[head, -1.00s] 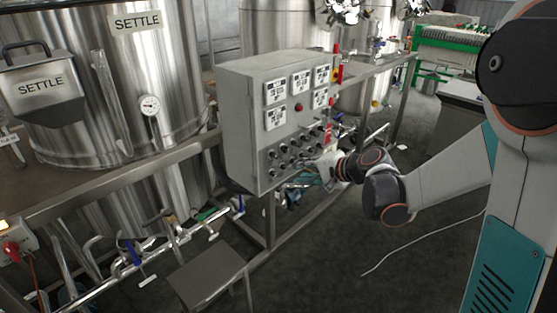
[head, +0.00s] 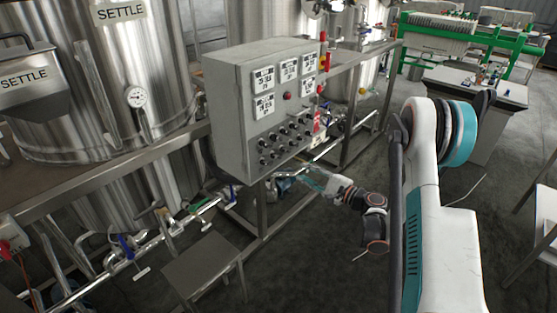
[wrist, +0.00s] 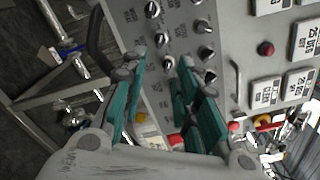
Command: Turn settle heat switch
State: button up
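The grey control box (head: 240,110) stands on the metal frame, with rows of black knob switches (head: 285,138) on the lower part of its face. Their labels are too small to read, so I cannot tell which one is the settle heat switch. Several knobs (wrist: 165,38) also show in the wrist view, turned sideways. My gripper (head: 308,180) is below the box's lower right corner, apart from the knobs. In the wrist view my gripper (wrist: 163,68) is open, its teal fingers spread and nothing between them, with the knob panel beyond the fingertips.
The steel tank labelled SETTLE (head: 160,75) stands at the left. Pipes with valves (head: 130,255) run low along the frame. A small metal stool (head: 203,265) stands in front of it. A red button (wrist: 266,48) and meters are on the panel. Floor is clear around my arm's lower side.

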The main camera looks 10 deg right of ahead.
aim_at(274, 156)
jog(key=b+x, duration=0.3)
jog(key=x, duration=1)
jog(key=shift+w+b, duration=0.2)
jog(key=shift+b, duration=0.1)
jog(key=shift+a, duration=0.15)
grip_shut()
